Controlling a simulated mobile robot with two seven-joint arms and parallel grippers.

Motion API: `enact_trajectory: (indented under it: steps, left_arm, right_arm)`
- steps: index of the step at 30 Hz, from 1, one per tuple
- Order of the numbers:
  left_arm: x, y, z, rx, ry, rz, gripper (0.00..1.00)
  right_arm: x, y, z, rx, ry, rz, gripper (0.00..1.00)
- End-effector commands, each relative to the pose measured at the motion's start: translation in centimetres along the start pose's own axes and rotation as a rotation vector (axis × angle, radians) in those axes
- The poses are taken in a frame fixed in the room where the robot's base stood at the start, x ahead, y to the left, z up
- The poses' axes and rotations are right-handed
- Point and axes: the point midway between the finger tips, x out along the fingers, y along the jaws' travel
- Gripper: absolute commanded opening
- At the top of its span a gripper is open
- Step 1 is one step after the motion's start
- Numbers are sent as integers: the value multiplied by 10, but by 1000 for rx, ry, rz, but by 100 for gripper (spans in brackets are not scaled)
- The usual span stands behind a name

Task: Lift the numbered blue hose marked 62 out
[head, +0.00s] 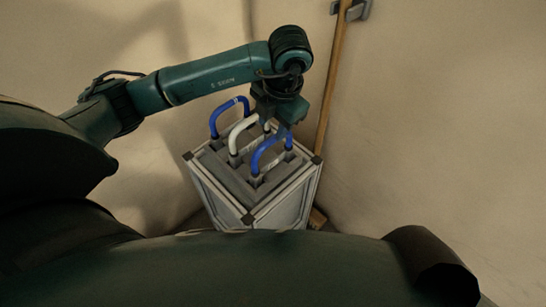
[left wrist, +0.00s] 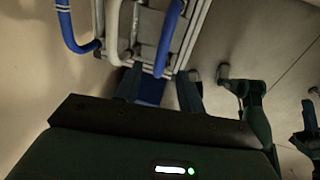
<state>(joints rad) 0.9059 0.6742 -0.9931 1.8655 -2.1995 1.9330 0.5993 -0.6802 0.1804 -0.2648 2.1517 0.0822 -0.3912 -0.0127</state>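Two blue hoses and one white hose stand as upright loops in a grey crate (head: 284,205). One blue hose (head: 214,122) is at the back left, the white hose (head: 234,136) is in the middle, and the other blue hose (head: 257,158) is at the front right. No number can be read. My left gripper (head: 287,126) is over the crate, at the upper right part of the front blue hose. In the left wrist view its fingers (left wrist: 158,88) are apart, with this blue hose (left wrist: 168,42) near the gap; contact cannot be told.
A wooden pole (head: 331,85) leans on the pale wall just behind and right of the crate, held by a grey bracket (head: 352,9). The crate stands close to the walls. Open wall and floor lie to its right.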

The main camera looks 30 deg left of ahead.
Motion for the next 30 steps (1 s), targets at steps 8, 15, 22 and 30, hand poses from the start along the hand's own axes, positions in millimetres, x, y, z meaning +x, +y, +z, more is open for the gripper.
enact_trajectory:
  steps: [8,15,22,30]
  left_arm:
    - [28,0,0,1,1,-2,39]
    - [60,-2,5,2,4,-4,39]
    - [79,-2,5,2,0,-3,39]
    - [78,-2,5,3,-1,-3,33]
  right_arm:
    - [-1,1,-2,-2,2,3,36]
    - [-2,2,-4,-11,-4,9,36]
    - [-1,3,-1,-12,-10,11,36]
    - [0,2,-2,-10,-7,11,36]
